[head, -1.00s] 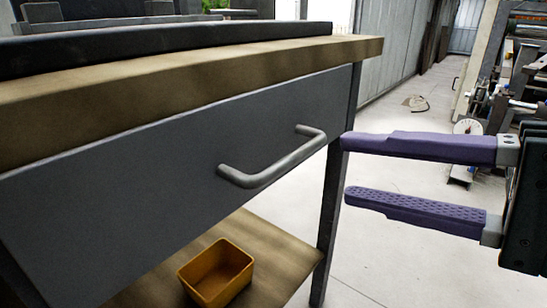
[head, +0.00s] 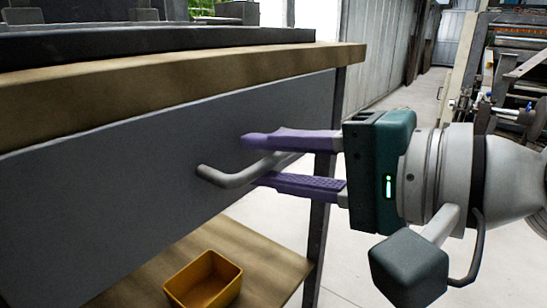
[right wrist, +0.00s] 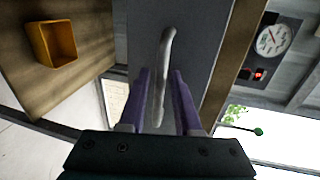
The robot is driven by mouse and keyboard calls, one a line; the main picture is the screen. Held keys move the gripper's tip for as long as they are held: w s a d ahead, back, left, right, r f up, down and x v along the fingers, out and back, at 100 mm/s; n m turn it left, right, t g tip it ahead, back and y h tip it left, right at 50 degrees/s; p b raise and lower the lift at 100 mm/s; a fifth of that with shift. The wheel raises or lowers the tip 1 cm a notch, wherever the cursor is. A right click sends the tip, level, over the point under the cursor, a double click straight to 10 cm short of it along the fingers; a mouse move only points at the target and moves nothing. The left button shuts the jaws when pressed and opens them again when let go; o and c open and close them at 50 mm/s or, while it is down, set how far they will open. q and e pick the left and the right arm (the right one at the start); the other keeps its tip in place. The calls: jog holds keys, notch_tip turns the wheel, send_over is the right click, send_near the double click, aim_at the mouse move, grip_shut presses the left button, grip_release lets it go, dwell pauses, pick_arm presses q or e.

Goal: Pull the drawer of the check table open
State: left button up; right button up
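The check table's drawer (head: 120,190) has a dark grey front under a wooden top, and it looks closed. A grey bar handle (head: 232,177) sticks out from the front. My right gripper (head: 250,160) is open, with one purple finger above the handle and one below it. In the right wrist view the handle (right wrist: 162,75) runs between the two fingers (right wrist: 160,75), with gaps visible beside it. The handle's right end is partly hidden by the fingers in the head view. My left gripper is not in view.
An orange bin (head: 204,281) sits on the lower wooden shelf (head: 255,262) below the drawer. A table leg (head: 318,225) stands behind the gripper. The floor to the right of the table is clear, with machinery (head: 520,80) further back.

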grip_shut()
dwell(1.1)
